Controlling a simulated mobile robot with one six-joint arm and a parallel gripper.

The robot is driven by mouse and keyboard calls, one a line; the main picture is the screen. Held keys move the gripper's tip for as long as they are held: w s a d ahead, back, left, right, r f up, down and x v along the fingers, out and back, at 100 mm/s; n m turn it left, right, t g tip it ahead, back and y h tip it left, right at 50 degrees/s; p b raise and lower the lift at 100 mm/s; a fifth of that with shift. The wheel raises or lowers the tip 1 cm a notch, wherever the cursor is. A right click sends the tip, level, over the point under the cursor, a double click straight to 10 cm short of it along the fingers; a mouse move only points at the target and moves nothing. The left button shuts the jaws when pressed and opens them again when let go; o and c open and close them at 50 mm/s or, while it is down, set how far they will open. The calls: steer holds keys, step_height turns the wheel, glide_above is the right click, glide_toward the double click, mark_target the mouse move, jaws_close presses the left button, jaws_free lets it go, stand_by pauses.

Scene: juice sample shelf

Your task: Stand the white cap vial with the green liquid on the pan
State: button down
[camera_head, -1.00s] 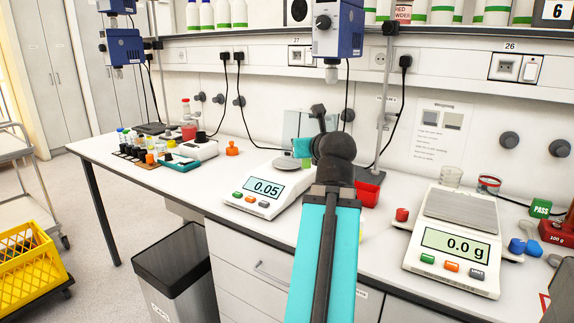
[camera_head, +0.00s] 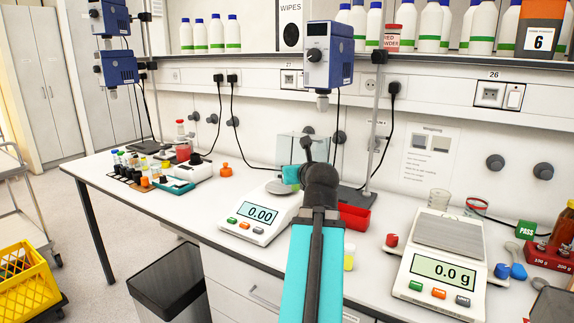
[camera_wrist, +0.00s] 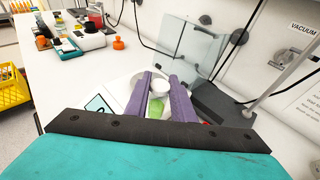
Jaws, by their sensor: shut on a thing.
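The vial with green liquid (camera_wrist: 155,110) and its white cap (camera_wrist: 159,88) show between the two purple fingers of my gripper (camera_wrist: 164,86) in the wrist view. My gripper is shut on it. A round pale pan (camera_wrist: 176,71) shows just beyond the fingers; whether the vial touches it cannot be told. In the head view the pan (camera_head: 279,188) sits on the left balance (camera_head: 259,216), whose display reads 0.00. My arm hides the fingers and the vial there.
A glass shield (camera_wrist: 195,48) stands behind the left balance. A red bin (camera_head: 355,218) and a yellow vial (camera_head: 349,262) are right of my arm. A second balance (camera_head: 440,267) reads 0.0 g. Several small vials (camera_head: 131,165) stand at the left.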

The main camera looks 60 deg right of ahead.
steer(key=shift+w+d+p, duration=0.45)
steer(key=shift+p, duration=0.75)
steer(key=shift+w+d+p, duration=0.95)
steer(key=shift+w+d, duration=0.15)
steer(key=shift+d, duration=0.05)
steer(key=w+d+p, duration=0.1)
steer(key=p, duration=0.6)
steer(key=shift+w, duration=0.1)
steer(key=p, duration=0.5)
steer(key=shift+w+d, duration=0.15)
steer(key=shift+d, duration=0.1)
steer(key=p, duration=0.4)
steer(key=shift+f, duration=0.2)
steer(key=x, duration=0.3)
steer(key=p+x, duration=0.1)
steer(key=x, duration=0.1)
steer(key=shift+w+d+r, duration=0.1)
steer(key=shift+d+r, duration=0.25)
steer(key=shift+f, duration=0.15)
